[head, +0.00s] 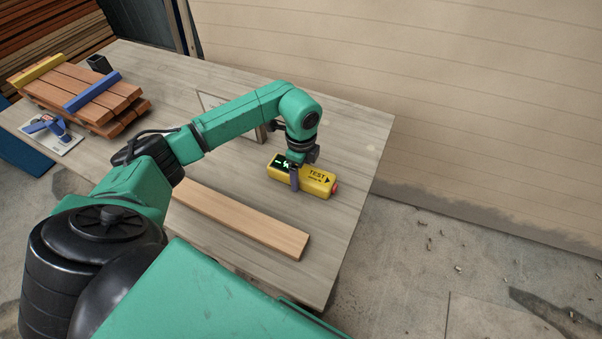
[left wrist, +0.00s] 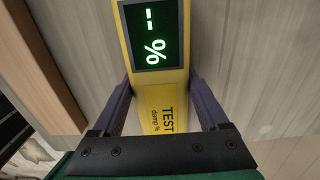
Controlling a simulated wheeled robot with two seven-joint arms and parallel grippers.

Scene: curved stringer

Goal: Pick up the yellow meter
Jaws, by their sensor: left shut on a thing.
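The yellow meter (head: 315,181) lies on the grey wooden table (head: 345,150), toward its right side. It has a dark screen with green marks, "TEST" lettering and a red end. My left gripper (head: 294,178) reaches down over the meter and is shut on it, a finger on each side of its body. In the left wrist view the meter (left wrist: 160,100) sits between the two dark fingers of the gripper (left wrist: 165,95), and its screen reads "-- %". I cannot tell whether the meter touches the table. My right gripper is not in view.
A loose wooden board (head: 240,218) lies in front of the meter. The table's right end is clear.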

